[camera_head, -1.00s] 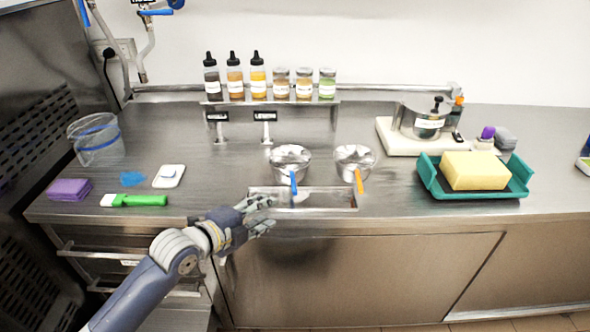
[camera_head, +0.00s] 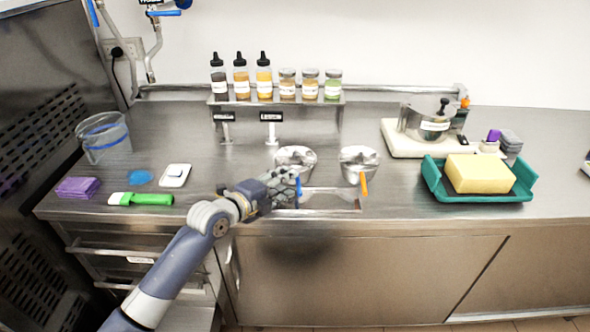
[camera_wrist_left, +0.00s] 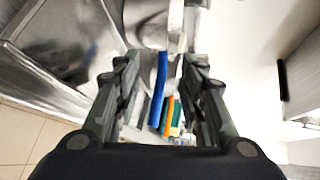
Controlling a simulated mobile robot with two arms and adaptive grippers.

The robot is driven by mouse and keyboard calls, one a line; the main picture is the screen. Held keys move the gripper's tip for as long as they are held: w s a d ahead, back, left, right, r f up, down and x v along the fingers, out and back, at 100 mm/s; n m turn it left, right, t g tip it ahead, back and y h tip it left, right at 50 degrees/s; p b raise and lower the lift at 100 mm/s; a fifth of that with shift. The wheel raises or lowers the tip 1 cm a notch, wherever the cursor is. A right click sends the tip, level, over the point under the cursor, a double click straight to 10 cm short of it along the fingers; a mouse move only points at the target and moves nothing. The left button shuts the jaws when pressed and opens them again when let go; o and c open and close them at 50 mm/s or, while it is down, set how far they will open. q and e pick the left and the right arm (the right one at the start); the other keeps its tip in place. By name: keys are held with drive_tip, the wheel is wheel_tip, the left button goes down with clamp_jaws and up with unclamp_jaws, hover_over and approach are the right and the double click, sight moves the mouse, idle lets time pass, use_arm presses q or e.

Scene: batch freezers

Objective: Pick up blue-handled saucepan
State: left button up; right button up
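The blue-handled saucepan (camera_head: 295,158) is a small steel pan at the middle of the counter. Its blue handle points toward the front and is partly covered by my left gripper (camera_head: 285,186). In the left wrist view, the blue handle (camera_wrist_left: 160,78) lies between the two spread fingers of my left gripper (camera_wrist_left: 160,65), with gaps on both sides. The left gripper is open and holds nothing. My right gripper is not in view.
A second steel pan (camera_head: 358,162) with an orange handle stands just right of the saucepan. A recessed steel well (camera_head: 330,203) lies in front of both. Bottles and jars stand on a raised shelf (camera_head: 275,101) behind. A teal tray (camera_head: 435,182) with a yellow block is at the right.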

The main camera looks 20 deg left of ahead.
use_arm(q)
drive_tip(key=shift+p+x, duration=0.35)
drive_tip(key=shift+x, duration=1.55)
drive_tip(key=shift+r, duration=0.1)
clamp_jaws()
